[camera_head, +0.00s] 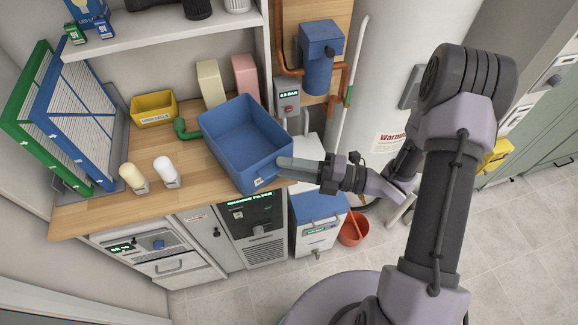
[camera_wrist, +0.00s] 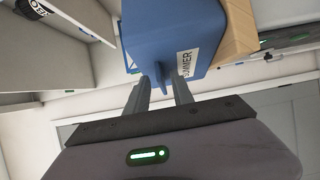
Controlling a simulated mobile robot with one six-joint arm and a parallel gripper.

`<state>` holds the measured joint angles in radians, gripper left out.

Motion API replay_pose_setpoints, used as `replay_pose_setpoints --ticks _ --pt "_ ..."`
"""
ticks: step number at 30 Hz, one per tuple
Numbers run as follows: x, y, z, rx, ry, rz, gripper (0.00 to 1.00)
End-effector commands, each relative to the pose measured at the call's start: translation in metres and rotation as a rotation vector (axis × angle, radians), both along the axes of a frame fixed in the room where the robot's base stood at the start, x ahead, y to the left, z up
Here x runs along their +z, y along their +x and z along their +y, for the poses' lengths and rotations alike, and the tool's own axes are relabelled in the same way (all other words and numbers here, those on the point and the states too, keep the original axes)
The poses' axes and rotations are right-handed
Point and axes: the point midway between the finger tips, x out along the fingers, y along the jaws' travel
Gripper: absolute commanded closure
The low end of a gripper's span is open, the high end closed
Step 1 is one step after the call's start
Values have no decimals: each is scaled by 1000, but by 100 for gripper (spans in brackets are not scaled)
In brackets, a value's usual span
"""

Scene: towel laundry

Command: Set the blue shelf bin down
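The blue shelf bin (camera_head: 231,146) is an open, empty tub at the front right of the wooden counter (camera_head: 95,207). Its near corner reaches over the counter's front edge. I cannot tell whether its base touches the wood. A white label reading SUMMER shows beside the right finger.
A green pipe fitting (camera_head: 187,129) lies close to the bin's left side. Cream and pink packs (camera_head: 210,82) stand behind. A shelf hangs above.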

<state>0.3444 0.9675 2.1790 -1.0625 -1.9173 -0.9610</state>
Motion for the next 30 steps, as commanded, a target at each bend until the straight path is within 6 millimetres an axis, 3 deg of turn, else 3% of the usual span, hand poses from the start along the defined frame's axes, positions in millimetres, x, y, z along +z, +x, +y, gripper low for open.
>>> replay_pose_setpoints --ticks 5,15,20,23,26,27,28,30 --pt "4 -2 -12 -4 0 0 71" --pt "4 -22 -96 -5 -1 -1 71" --pt "3 -25 -115 -6 -5 2 71" --pt "8 7 -119 -100 -87 63 71" --pt "37 87 -138 -419 -242 228 71" --pt "59 117 -153 -603 -273 313 71" --pt "79 134 -166 -749 -271 380 71" --pt "131 149 -197 -1091 -183 547 71"
